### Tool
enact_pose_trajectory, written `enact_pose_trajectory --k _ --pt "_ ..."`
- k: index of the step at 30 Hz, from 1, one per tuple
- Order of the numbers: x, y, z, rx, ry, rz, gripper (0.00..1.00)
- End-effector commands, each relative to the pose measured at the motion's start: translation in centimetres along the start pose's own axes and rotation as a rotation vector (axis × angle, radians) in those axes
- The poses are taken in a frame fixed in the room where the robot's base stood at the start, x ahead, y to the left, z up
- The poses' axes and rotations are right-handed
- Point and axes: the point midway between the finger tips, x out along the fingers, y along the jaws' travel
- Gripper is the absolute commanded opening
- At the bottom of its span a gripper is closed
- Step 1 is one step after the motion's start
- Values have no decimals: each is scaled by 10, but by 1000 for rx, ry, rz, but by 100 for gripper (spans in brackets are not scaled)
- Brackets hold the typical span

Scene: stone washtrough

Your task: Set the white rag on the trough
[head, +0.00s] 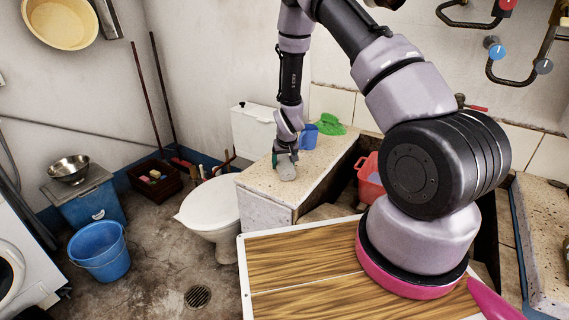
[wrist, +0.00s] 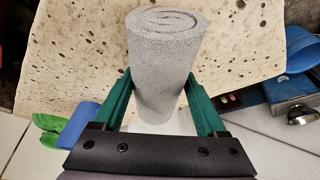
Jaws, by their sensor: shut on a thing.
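The white rag is a rolled, greyish-white cylinder (wrist: 162,65) standing between the green fingers of my gripper (wrist: 160,88) in the wrist view. The fingers press on both its sides, so my gripper is shut on it. In the head view my gripper (head: 283,150) points down and the rag (head: 286,172) shows below it, over the near left part of the trough's top. The trough (head: 258,180) has a pale, dark-speckled stone top; its speckled surface (wrist: 90,40) also fills the wrist view behind the rag. I cannot tell whether the rag touches the stone.
A toilet (head: 212,205) stands close on the left. The front of the trough's top is clear.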

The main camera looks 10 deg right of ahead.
Motion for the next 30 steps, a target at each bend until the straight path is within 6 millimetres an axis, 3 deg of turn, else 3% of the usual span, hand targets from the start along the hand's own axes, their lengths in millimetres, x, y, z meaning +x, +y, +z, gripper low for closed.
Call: enact_pose_trajectory --k 3,4,6,17,30 --pt "3 0 2 0 -1 0 7" --pt "3 0 2 0 -1 0 78" --pt "3 0 1 0 -1 0 100" --pt "-6 0 -1 -1 1 0 100" --pt "-94 0 0 0 2 -1 100"
